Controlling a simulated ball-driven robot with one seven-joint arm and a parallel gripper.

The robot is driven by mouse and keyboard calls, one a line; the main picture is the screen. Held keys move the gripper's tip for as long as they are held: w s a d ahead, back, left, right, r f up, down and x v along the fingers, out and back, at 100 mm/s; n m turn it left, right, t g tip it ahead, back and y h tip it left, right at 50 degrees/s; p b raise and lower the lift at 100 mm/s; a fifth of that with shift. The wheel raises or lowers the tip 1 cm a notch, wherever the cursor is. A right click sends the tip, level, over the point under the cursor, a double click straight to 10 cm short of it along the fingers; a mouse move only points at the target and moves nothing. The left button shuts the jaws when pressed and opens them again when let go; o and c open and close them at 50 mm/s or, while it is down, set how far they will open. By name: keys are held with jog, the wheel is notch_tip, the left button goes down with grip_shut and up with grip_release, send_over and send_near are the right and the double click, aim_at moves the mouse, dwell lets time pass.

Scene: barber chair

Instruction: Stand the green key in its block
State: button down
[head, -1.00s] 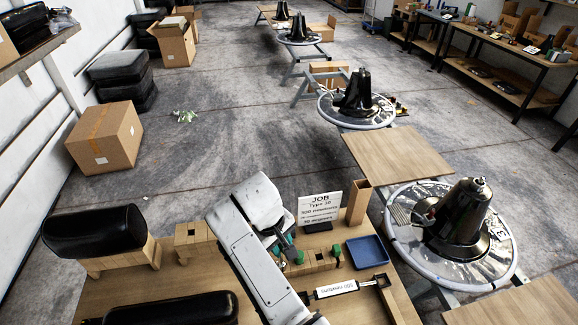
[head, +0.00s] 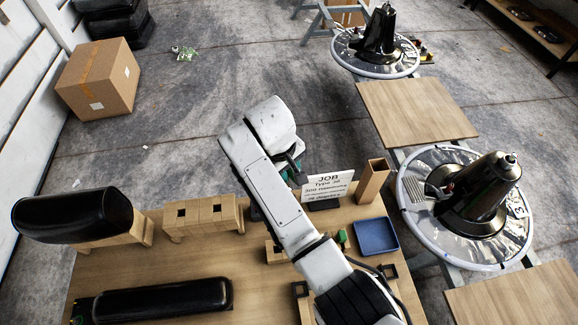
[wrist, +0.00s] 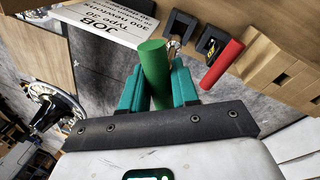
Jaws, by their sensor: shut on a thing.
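The green key (wrist: 152,72) is a plain green cylinder. In the wrist view it stands out between the two teal fingers of my gripper (wrist: 158,80), which is shut on it. In the head view my arm hides the key and most of the gripper. A wooden block with square holes (head: 203,212) stands on the bench, left of my arm. A wooden block with a dark square hole (wrist: 292,68) shows at the right of the wrist view, apart from the key. Which block belongs to the green key cannot be told.
A JOB card (head: 326,187), an upright wooden tube (head: 373,180) and a blue tray (head: 376,235) stand right of my arm. A red cylinder (wrist: 222,64) shows in the wrist view. Black pads (head: 75,212) take up the bench's left side. A small green thing (head: 342,238) is near the tray.

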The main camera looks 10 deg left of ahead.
jog(key=shift+r+p, duration=0.15)
jog(key=shift+p, duration=0.2)
jog(key=shift+s+a+b+x, duration=0.15)
jog(key=shift+b+x, duration=0.5)
jog(key=shift+x, duration=0.4)
jog(key=shift+s+a+b+x, duration=0.2)
jog(key=shift+b+x, duration=0.45)
jog(key=shift+x, duration=0.4)
jog(key=shift+s+a+b+x, duration=0.15)
jog(key=shift+b+x, duration=0.5)
jog(key=shift+x, duration=0.45)
jog(key=shift+s+f+b, duration=0.1)
jog(key=shift+f+b, duration=0.85)
jog(key=shift+f, duration=1)
jog(key=c, duration=0.8)
grip_release()
jog(key=v, duration=1)
jog(key=shift+r, duration=0.35)
